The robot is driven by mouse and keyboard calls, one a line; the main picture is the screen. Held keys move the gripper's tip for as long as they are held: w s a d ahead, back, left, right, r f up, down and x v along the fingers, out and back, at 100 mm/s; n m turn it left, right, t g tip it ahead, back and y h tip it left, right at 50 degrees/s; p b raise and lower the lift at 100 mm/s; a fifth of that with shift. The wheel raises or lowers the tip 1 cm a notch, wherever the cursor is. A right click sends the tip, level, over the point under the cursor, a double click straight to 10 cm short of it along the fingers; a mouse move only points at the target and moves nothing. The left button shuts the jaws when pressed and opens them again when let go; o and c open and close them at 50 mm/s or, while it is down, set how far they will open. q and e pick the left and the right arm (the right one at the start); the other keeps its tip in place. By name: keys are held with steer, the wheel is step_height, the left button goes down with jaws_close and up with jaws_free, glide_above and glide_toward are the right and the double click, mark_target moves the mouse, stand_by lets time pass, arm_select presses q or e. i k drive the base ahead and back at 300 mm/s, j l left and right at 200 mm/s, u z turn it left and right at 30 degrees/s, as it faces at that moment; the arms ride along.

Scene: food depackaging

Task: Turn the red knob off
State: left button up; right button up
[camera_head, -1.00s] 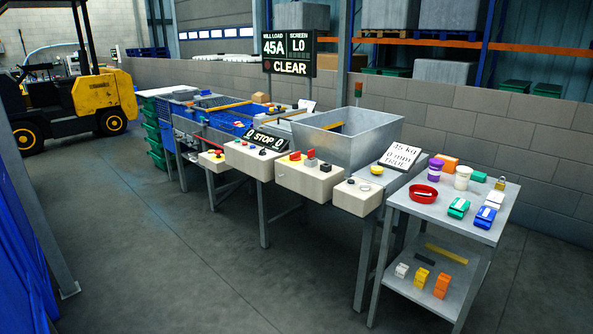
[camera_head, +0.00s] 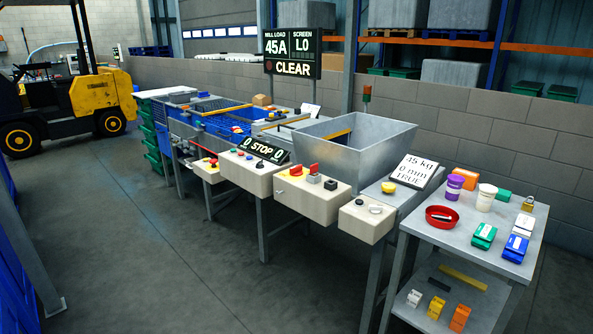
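A red knob (camera_head: 314,168) stands on the cream control box (camera_head: 312,199) in front of the metal hopper (camera_head: 365,137). A smaller box (camera_head: 207,173) further left carries another small red knob (camera_head: 213,161). I cannot tell which red knob is meant, nor read the setting of either. Neither of my grippers is in view.
A display (camera_head: 292,52) reads CLEAR; a panel (camera_head: 265,149) reads STOP. A yellow forklift (camera_head: 97,97) is far left. The floor (camera_head: 150,260) in front is clear.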

mark_target(295, 170)
steer(key=i+l, duration=0.25)
steer(key=i, duration=0.15)
steer(key=i+l, duration=0.25)
steer(key=i, duration=0.15)
steer(key=i+l+z, duration=0.1)
steer(key=i+l, duration=0.15)
steer(key=i, duration=0.15)
